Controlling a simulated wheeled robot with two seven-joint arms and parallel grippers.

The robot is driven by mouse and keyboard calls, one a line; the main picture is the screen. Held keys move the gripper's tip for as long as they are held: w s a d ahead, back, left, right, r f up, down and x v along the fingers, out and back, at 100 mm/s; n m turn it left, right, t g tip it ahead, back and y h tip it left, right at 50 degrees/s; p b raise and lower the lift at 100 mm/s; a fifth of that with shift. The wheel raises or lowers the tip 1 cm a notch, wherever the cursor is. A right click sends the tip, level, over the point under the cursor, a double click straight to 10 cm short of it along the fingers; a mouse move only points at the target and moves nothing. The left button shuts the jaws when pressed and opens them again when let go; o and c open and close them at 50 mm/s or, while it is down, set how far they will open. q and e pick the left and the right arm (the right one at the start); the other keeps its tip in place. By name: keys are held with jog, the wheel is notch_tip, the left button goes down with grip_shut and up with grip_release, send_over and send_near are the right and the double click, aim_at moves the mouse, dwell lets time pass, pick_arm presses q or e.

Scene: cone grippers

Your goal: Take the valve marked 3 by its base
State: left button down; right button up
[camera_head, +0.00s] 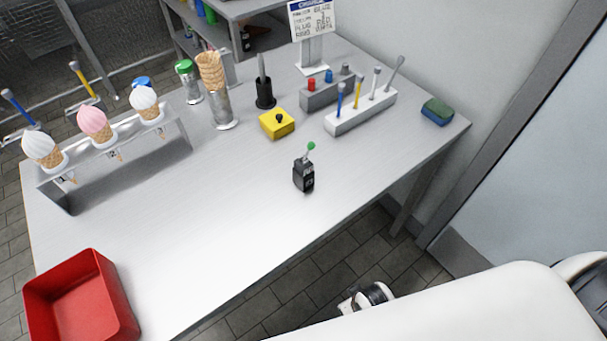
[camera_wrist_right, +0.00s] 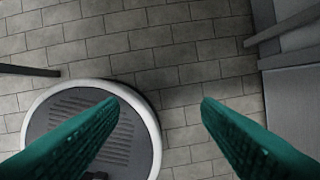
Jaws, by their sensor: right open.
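A small black valve (camera_head: 304,175) with a green ball on a thin stem stands upright on the grey table, near its front edge. It is the only thing in view that looks like a valve, and I cannot read a number on it. It stands apart from the other things. My right gripper (camera_wrist_right: 158,103) shows in the right wrist view as two green fingers spread wide, empty, over the tiled floor. The valve is not in that view. My white right arm crosses the lower right of the head view, off the table's front side. My left gripper is in neither view.
A yellow box with a black knob (camera_head: 277,123) and a white rack of levers (camera_head: 360,112) stand behind the valve. A cone holder (camera_head: 120,165) stands at left, a red bin (camera_head: 82,300) at lower left. The table around the valve is clear.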

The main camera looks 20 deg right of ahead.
jog(key=w+r+t+b, duration=0.1)
jog(key=w+r+t, duration=0.15)
jog(key=r, duration=2.05)
jog(key=w+r+t+y, duration=0.1)
jog(key=w, duration=0.1)
jog(key=w+a+r+n+t+y, duration=0.1)
jog(key=w, duration=0.2)
jog(key=w+a+t+y, duration=0.1)
jog(key=w, duration=0.2)
jog(key=shift+w+a+r+n+t, duration=0.1)
jog(key=shift+a+r+n+t, duration=0.1)
jog(key=shift+r+n+t, duration=0.2)
jog(key=t+y, duration=0.2)
jog(key=t, duration=0.2)
send_near(309, 182)
jog(key=shift+a+g, duration=0.15)
jog(key=shift+g, duration=0.1)
jog(key=shift+w+r, duration=0.1)
jog(key=shift+w, duration=0.3)
jog(key=x, duration=0.5)
jog(key=shift+w, duration=0.25)
jog(key=shift+f+p+x, duration=0.2)
jog(key=shift+p+x, duration=0.2)
jog(key=shift+x, duration=2.7)
jog(key=shift+s, duration=0.1)
jog(key=shift+c, duration=0.4)
jog(key=shift+r, duration=0.1)
jog(key=c, duration=1)
